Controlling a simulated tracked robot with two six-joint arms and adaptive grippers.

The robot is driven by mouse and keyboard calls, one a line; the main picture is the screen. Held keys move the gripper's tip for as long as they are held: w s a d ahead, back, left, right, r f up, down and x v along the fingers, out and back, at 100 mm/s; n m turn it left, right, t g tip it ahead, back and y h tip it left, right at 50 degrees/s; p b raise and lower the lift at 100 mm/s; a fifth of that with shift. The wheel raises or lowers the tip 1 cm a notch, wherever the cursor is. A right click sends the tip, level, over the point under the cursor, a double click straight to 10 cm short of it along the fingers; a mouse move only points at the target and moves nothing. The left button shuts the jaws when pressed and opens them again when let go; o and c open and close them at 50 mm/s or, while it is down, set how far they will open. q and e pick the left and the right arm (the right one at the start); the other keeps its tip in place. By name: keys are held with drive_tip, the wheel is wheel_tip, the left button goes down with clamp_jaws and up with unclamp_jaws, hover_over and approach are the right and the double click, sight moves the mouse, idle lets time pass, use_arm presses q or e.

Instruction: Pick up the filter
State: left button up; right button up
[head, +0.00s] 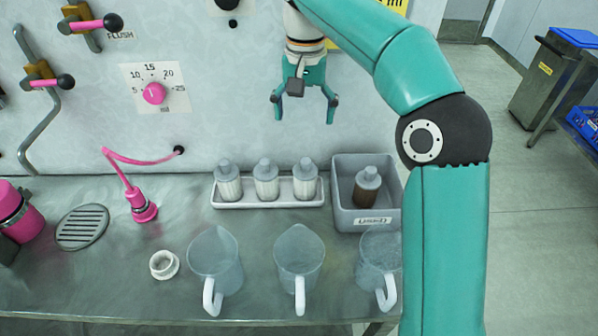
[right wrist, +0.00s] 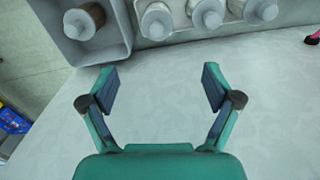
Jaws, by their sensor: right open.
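Three white filters with grey caps stand upright in a white tray at the back of the bench: the left one (head: 228,182), the middle one (head: 266,180) and the right one (head: 305,180). A brown filter (head: 367,188) stands in a grey bin (head: 345,217) to their right. My right gripper (head: 304,117) is open and empty, pointing down above the right end of the tray. In the right wrist view, the open fingers (right wrist: 160,88) have the white filters (right wrist: 208,15) and the brown filter (right wrist: 84,20) beyond them. My left gripper is not in view.
Three clear jugs (head: 215,257) (head: 299,262) (head: 379,262) stand along the front. A white ring (head: 164,264), a pink spout (head: 142,207) and a drain grate (head: 82,227) are at the left. A wall panel with a dial (head: 154,93) rises behind. Bare bench lies between the tray and jugs.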

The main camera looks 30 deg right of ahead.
drive_tip(key=b, duration=0.2)
approach(306, 170)
drive_tip(key=f, duration=0.3)
drive_tip(key=w+f, duration=0.1)
drive_tip(key=f, duration=0.1)
drive_tip(key=shift+d+f, duration=0.2)
drive_tip(key=shift+d, duration=0.15)
drive_tip(key=shift+s+a+f+b, duration=0.1)
drive_tip(key=shift+f+b, duration=0.05)
drive_tip(key=shift+f, duration=1.4)
drive_tip(key=shift+s+a+f+b, duration=0.1)
drive_tip(key=shift+f+b, duration=0.05)
drive_tip(key=shift+f, duration=1.35)
drive_tip(key=c, duration=1.3)
drive_tip(key=shift+o, duration=0.2)
drive_tip(key=shift+r, duration=0.1)
wheel_tip(306, 170, up, 20)
drive_tip(key=p, duration=0.4)
drive_tip(key=shift+p, duration=0.35)
